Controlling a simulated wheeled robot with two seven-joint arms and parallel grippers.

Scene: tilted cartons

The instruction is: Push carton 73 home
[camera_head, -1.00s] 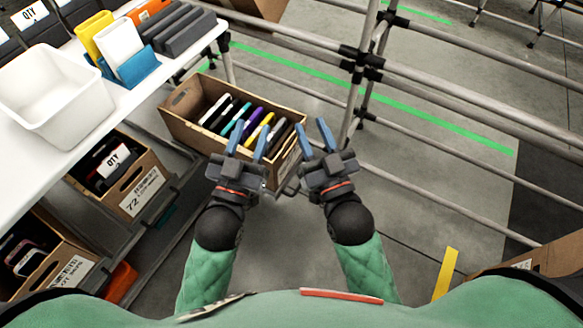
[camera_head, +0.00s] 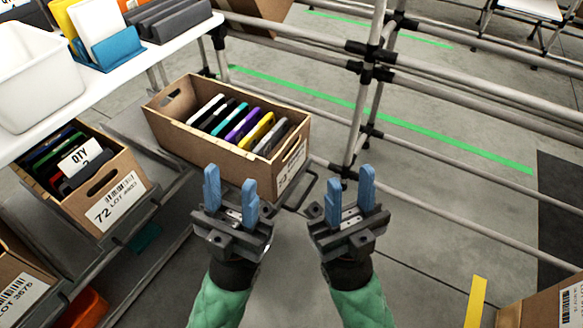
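Carton 73 (camera_head: 190,136) is an open brown box holding several coloured flat items in a row. It sits at upper middle-left, its near end with the white label turned toward the lower right. My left gripper (camera_head: 231,200) is in front of the carton's near side, with its two blue fingers apart and nothing between them. My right gripper (camera_head: 350,198) is to the right of the labelled end, fingers also apart and empty. Neither gripper appears to hold the carton; whether the left one touches it I cannot tell.
Carton 72 (camera_head: 118,203) stands to the left on the rack. A white table (camera_head: 115,92) with a white bin (camera_head: 35,85) is at upper left. Metal rails (camera_head: 365,95) run behind and right. Open floor (camera_head: 420,235) lies to the right.

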